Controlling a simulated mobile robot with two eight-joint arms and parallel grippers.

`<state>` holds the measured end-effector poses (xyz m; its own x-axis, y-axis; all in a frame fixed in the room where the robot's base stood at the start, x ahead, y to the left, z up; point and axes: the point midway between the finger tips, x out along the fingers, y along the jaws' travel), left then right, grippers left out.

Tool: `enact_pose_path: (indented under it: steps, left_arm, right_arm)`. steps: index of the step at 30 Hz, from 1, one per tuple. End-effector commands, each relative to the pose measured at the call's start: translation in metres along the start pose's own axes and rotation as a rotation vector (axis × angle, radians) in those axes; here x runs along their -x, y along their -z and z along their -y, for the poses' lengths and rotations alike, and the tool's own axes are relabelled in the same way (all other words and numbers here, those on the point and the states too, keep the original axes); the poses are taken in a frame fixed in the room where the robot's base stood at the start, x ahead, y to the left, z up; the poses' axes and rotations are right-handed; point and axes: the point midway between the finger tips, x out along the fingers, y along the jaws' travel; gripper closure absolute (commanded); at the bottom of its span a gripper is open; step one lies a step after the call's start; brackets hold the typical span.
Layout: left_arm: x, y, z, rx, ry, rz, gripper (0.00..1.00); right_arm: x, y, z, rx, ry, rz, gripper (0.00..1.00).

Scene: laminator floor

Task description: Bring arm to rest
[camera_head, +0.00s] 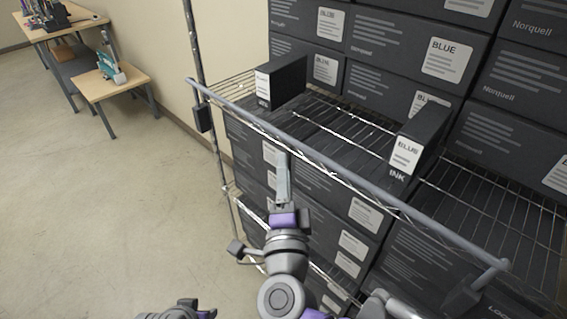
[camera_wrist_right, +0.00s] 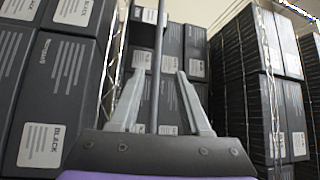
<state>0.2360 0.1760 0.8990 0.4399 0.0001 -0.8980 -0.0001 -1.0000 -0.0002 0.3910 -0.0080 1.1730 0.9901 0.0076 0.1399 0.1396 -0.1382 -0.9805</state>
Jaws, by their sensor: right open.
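My right gripper (camera_head: 283,165) points up and away in front of the wire shelf in the head view, close to the shelf's front rail. In the right wrist view its two fingers (camera_wrist_right: 159,76) are spread apart, and no object is held between them. A grey rail shows between the fingers in that view; I cannot tell whether it is touched. Part of an arm of mine shows at the bottom left of the head view, but no left fingers can be made out.
The wire shelf (camera_head: 500,205) bears a black ink box (camera_head: 284,77) on the left and a BLUE ink box (camera_head: 419,135) on the right. Large dark cartons (camera_head: 395,45) are stacked behind and below. Wooden tables (camera_head: 118,86) stand at the far left. The floor (camera_head: 90,210) on the left is clear.

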Motion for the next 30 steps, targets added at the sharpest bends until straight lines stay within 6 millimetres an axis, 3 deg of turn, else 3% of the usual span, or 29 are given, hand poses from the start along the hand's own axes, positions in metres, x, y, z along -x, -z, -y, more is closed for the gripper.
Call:
enact_pose_path:
  steps: [14, 20, 23, 26, 30]
  left_arm:
    - [0.000, 0.000, 0.000, 0.000, 0.000, 0.000, 0.53]
    - [0.005, 0.004, 0.000, 0.000, 0.000, -0.003, 0.53]
    - [0.008, 0.007, 0.000, 0.000, 0.000, -0.005, 0.53]
    - [0.012, 0.010, 0.000, 0.000, 0.000, -0.007, 0.53]
    - [0.017, 0.014, 0.000, 0.000, 0.000, -0.010, 0.53]
  right_arm:
    - [0.000, 0.000, 0.000, 0.011, 0.002, 0.009, 0.53]
    - [0.000, -0.005, -0.008, 0.220, 0.015, 0.177, 0.53]
    - [0.008, -0.007, -0.033, 0.430, -0.021, 0.330, 0.53]
    - [0.027, 0.000, -0.074, 0.650, -0.112, 0.488, 0.53]
    - [0.068, 0.033, -0.145, 0.930, -0.332, 0.695, 0.53]
